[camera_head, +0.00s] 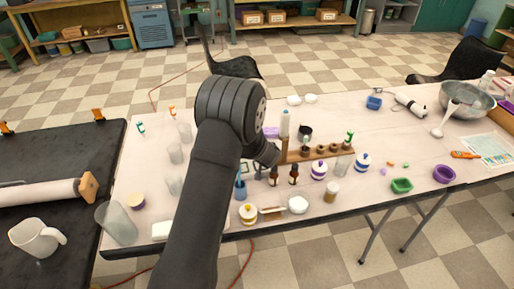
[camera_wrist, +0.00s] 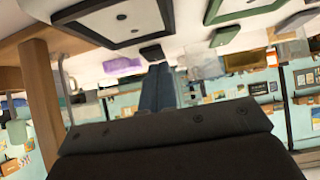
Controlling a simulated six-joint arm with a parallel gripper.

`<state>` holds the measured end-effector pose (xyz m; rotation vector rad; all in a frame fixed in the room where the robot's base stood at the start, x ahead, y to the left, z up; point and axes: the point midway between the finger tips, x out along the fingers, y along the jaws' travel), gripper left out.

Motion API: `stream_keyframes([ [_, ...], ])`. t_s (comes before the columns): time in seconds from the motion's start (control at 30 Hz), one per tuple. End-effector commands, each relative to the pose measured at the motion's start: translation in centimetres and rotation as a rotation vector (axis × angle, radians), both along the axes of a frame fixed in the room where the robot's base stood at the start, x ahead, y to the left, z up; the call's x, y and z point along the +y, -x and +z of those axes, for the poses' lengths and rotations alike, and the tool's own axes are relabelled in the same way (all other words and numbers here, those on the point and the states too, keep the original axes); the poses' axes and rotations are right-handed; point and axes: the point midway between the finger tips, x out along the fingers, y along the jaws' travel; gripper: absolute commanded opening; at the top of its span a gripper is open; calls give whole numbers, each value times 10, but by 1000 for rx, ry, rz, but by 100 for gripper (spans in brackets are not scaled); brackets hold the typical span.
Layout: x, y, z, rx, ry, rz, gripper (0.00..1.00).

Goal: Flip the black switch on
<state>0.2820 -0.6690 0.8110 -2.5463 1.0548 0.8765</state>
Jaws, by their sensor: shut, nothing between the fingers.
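In the wrist view, a black-framed square panel (camera_wrist: 88,36) fills the upper left, and a small dark block (camera_wrist: 151,53) sits just beyond the fingertips; I cannot tell whether either is the switch. My gripper (camera_wrist: 158,70) points away from the wrist camera with its dark blue fingers together and nothing visible between them. In the head view my arm reaches over the middle of the table, and its end near the wooden rack is largely hidden.
The table (camera_head: 350,120) is crowded near my arm with a wooden rack (camera_head: 313,155), dark bottles, jars and clear beakers (camera_head: 116,223). A white bowl (camera_head: 298,205) is near the front edge. A steel bowl (camera_head: 468,101) stands at the right.

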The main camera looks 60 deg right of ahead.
Motion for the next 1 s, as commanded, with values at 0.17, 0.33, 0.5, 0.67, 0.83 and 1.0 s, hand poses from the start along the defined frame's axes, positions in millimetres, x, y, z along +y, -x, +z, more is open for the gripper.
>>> stream_keyframes([
  [0.17,0,0,-1,0,0,0,0],
  [0.33,-1,-1,-5,0,0,0,0],
  [0.5,-2,-2,-4,1,-1,0,0],
  [0.67,-5,-5,-3,0,-1,1,0],
  [0.83,-11,-11,-1,-1,0,1,0],
  [1.0,-12,-12,0,0,0,0,0],
])
